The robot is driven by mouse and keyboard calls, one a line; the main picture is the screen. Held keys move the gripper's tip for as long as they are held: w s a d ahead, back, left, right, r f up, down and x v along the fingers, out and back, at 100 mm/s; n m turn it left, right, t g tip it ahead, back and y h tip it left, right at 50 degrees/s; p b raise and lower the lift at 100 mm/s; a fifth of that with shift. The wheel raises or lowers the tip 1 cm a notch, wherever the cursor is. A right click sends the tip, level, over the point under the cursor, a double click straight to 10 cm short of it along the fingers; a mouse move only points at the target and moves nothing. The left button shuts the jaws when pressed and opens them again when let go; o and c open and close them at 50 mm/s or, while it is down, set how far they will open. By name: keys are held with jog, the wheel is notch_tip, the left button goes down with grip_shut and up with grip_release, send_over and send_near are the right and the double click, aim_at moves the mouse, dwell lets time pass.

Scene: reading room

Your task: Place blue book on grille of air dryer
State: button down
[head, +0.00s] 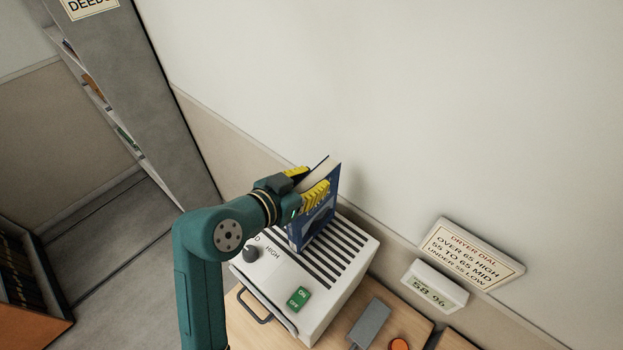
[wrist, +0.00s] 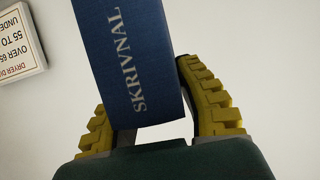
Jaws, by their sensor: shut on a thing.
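The blue book (head: 319,222) is held upright, a little tilted, over the air dryer in the head view. My gripper (head: 314,178) is shut on it, with yellow fingers on both sides. In the wrist view the book's blue spine (wrist: 145,50), lettered SKRIVNAL, stands between the fingers. The air dryer (head: 325,305) is a white box with a dark slotted grille (head: 348,248) on top. The book's lower edge is at the grille's left part; I cannot tell whether it touches. The dial knob (head: 250,254) and green ON/OFF switch (head: 299,299) are on the dryer's near side.
A wall stands close behind the dryer. A DRYER DIAL sign (head: 471,253) and a display reading 58 % (head: 434,287) are right of it. A grey object (head: 370,323) and an orange disc (head: 399,344) lie on the wooden table (head: 408,318). A grey shelf (head: 130,80) stands left.

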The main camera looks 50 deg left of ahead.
jog(key=c, duration=0.8)
grip_release()
jog(key=shift+r, duration=0.1)
jog(key=shift+s+r, duration=0.1)
jog(key=shift+s, duration=0.15)
jog(key=b+v, duration=0.1)
jog(key=v, duration=1)
jog(key=shift+s+d+r, duration=0.1)
jog(key=shift+s, duration=0.05)
